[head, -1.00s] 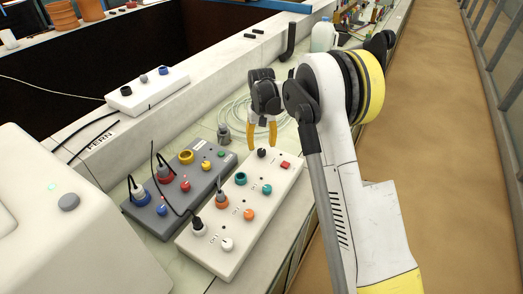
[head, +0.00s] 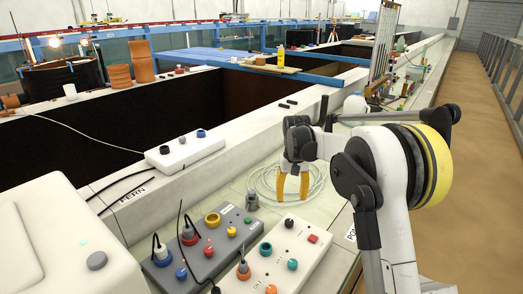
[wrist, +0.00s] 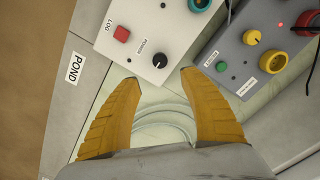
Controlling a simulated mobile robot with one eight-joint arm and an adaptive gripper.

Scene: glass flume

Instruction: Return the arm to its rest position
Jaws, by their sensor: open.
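My gripper (head: 292,190) has two yellow fingers that are spread apart, with nothing between them. In the head view it hangs fingers down, above the counter just beyond the white control box (head: 275,262). My arm is folded on the right side of the head view. In the wrist view the fingertips (wrist: 157,78) point at the near edge of the white box (wrist: 150,45), with its black knob and red button. The fingertips look apart from the box.
A grey control box (head: 205,245) with plugs and cables sits left of the white one. A coiled clear hose (head: 262,185) lies behind the fingers. A small white box (head: 185,151) stands on the ledge. A large white case (head: 40,240) fills the lower left. The brown walkway (head: 480,150) is clear.

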